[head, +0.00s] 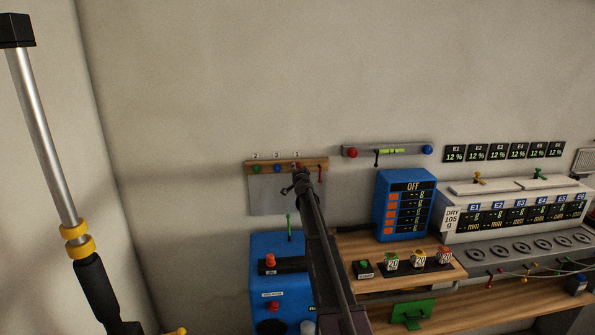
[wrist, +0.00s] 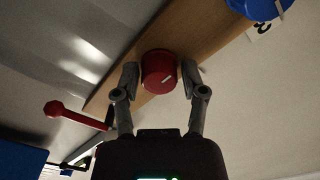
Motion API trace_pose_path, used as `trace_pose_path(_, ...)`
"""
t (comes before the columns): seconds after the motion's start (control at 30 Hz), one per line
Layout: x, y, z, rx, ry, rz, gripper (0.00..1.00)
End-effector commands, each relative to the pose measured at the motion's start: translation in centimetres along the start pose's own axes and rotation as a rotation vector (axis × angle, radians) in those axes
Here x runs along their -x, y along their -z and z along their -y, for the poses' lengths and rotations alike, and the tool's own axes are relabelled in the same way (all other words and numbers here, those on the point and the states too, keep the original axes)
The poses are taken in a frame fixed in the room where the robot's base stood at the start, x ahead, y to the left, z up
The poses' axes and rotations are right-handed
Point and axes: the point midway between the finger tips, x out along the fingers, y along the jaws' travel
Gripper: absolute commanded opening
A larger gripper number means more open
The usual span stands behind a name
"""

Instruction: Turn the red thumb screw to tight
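The red thumb screw (wrist: 158,71) is a round red knob with a short white mark on its face, set on a wooden strip (wrist: 205,38). My gripper (wrist: 160,68) has one finger on each side of it in the wrist view. Small gaps seem to show between the fingers and the knob, so they look apart from it. In the head view my gripper (head: 299,176) is at the wall strip and partly covers the red screw (head: 298,166).
A blue knob (wrist: 258,6) is beside the red one. A red-ended lever (wrist: 60,109) is near my left finger. In the head view a green knob (head: 257,169) is on the strip, a grey plate (head: 268,195) is below, and blue machines (head: 405,205) stand right.

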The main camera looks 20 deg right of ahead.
Motion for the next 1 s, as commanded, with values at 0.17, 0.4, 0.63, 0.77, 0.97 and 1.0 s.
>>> trace_pose_path(0.17,0.1,0.0,0.0,0.001,-0.001,-0.001,0.79)
trace_pose_path(0.4,0.1,0.0,-0.1,0.001,-0.001,-0.001,0.79)
trace_pose_path(0.63,1.1,0.0,-0.1,0.0,-0.001,-0.001,0.79)
trace_pose_path(0.77,2.5,0.0,-0.1,0.0,-0.001,-0.001,0.79)
trace_pose_path(0.97,5.5,0.0,0.0,0.001,-0.001,-0.001,0.79)
trace_pose_path(1.0,6.2,0.0,0.0,0.001,-0.001,-0.001,0.79)
